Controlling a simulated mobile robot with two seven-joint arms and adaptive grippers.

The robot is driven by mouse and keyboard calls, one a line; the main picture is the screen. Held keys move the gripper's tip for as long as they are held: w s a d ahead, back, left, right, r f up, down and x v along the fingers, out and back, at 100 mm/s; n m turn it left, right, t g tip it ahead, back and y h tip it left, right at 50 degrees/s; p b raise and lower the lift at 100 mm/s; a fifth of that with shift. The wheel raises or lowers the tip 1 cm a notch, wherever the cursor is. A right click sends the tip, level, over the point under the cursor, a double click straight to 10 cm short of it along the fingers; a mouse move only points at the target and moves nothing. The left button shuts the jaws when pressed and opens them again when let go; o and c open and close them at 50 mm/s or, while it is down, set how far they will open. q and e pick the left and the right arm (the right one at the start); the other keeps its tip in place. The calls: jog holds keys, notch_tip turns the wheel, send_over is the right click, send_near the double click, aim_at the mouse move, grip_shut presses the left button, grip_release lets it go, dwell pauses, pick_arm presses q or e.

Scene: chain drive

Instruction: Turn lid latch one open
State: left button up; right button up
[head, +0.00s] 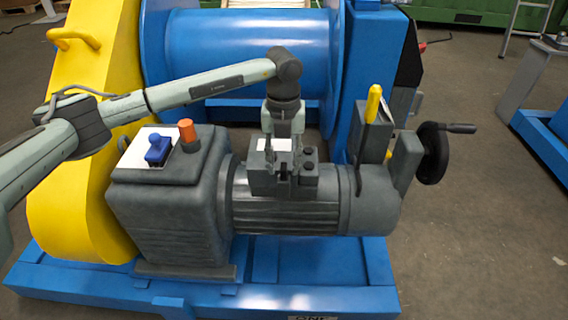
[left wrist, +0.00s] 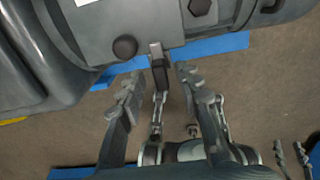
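My left gripper (head: 283,160) points down at the dark grey terminal box (head: 258,183) on top of the motor. In the left wrist view my left gripper (left wrist: 160,84) is open, with a finger on each side of a small dark latch-like tab (left wrist: 160,72) with a pale metal upper end. The tab juts from the edge of the grey housing (left wrist: 150,25). There is a visible gap between the tab and each finger, and nothing is held. I cannot read any number on the tab. In the head view the fingers partly hide the box.
The gearbox (head: 175,225) with a blue knob and an orange button stands left of the motor. A yellow-handled lever (head: 373,104) and a black handwheel (head: 432,153) stand to the right. The yellow guard (head: 95,130) and blue drum (head: 240,45) rise behind.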

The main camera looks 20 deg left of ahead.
pick_arm(q)
jog(key=shift+f, duration=0.25)
grip_shut()
